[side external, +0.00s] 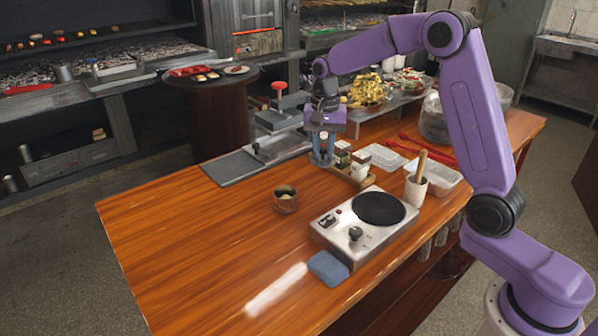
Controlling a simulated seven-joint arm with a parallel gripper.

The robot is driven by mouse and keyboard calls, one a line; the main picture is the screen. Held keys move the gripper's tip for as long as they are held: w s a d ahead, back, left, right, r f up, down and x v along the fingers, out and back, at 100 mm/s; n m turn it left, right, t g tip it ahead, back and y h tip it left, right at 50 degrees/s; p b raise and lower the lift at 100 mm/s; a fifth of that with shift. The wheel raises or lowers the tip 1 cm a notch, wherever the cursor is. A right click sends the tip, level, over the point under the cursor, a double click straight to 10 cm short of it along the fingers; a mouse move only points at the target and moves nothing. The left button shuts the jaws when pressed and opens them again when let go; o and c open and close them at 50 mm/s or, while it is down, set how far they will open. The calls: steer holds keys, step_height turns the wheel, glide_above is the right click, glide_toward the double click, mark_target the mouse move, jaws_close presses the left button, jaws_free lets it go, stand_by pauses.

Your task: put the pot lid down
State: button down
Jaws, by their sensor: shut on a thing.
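My gripper (322,160) points down above the back part of the wooden table, just left of a small wooden caddy of jars (352,168). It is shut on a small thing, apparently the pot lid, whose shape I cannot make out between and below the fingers. Whether that thing touches the table is not clear. A small dark pot (285,200) stands upright on the table, in front and to the left of my gripper. Its top shows something pale inside.
A hot plate (366,222) with a black disc stands at the right, a blue sponge (328,268) at its front corner. A mortar with a pestle (416,189) and clear trays stand behind it. A press with a red knob (279,88) is behind left. The table's left front is clear.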

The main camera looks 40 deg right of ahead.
steer(key=w+f, duration=0.2)
steer(key=w, duration=0.3)
glide_above(299, 182)
steer(key=s, duration=0.1)
step_height(299, 182, down, 4)
steer(key=shift+d+f, duration=0.1)
steer(key=shift+f, duration=0.15)
steer(key=shift+w+f, duration=0.65)
steer(key=shift+f, duration=1.55)
steer(key=shift+f, duration=0.15)
steer(key=c, duration=1)
jaws_free()
steer(key=shift+o, duration=0.2)
